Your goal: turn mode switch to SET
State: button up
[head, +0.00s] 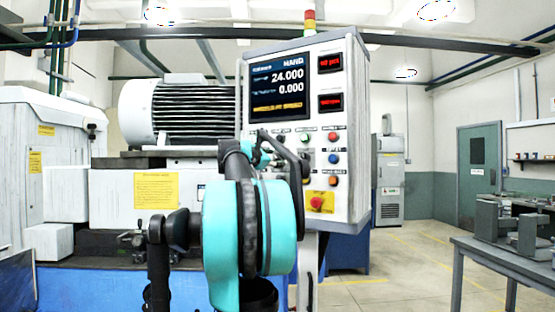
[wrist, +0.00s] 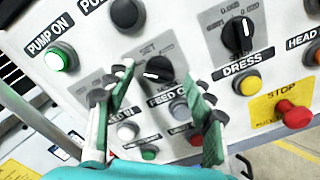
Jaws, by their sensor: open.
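The mode switch (wrist: 158,70) is a black rotary knob on a grey plate in the middle of the wrist view. SET is printed above it, and its white mark points left. My gripper (wrist: 156,82) is open, with one green-padded finger on each side of the knob in the picture. I cannot tell whether either finger touches the knob. In the head view the control panel (head: 357,190) stands in front of me, and my arm hides the switch and most of the gripper.
Near the switch are another rotary knob (wrist: 237,36) above the DRESS label, a lit green PUMP ON button (wrist: 61,57), a yellow button (wrist: 247,82) and a red stop button (wrist: 293,114). The panel screen (head: 281,87) reads 24.000 and 0.000. A bench (head: 500,255) stands right.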

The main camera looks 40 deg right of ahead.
jog(key=shift+x, duration=1)
jog(key=c, duration=1.1)
